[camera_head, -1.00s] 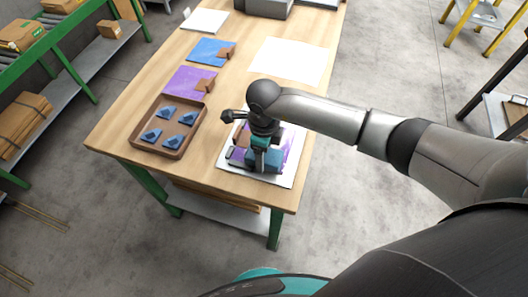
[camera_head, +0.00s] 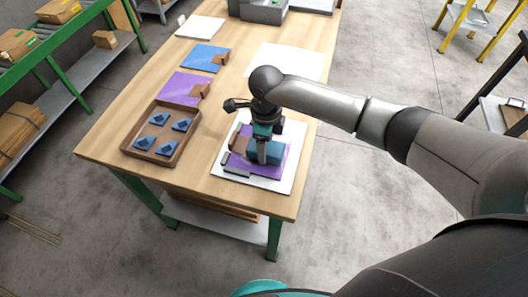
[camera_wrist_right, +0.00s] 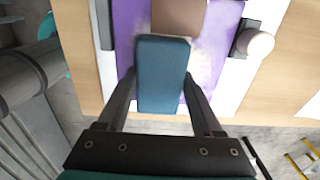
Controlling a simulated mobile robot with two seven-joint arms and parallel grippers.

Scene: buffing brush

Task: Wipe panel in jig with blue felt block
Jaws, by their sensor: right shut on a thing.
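A purple panel (camera_head: 273,167) lies flat in a jig with a white base (camera_head: 285,182) at the front right of the table. Dark side stops sit at its edges, and a brown patch (camera_wrist_right: 178,14) covers part of its far side. My right gripper (camera_head: 265,149) points down over the panel and is shut on a blue felt block (camera_wrist_right: 162,75). In the right wrist view the block lies between both fingers, over the panel; whether it touches the panel is hard to tell. A pale, whitish smear (camera_wrist_right: 207,52) shows on the panel beside the block. My left gripper is out of view.
A brown tray (camera_head: 127,150) with several blue blocks stands left of the jig. Another purple panel (camera_head: 182,88), a blue panel (camera_head: 203,57) and a white sheet (camera_head: 283,60) lie farther back. The table's front edge is close to the jig.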

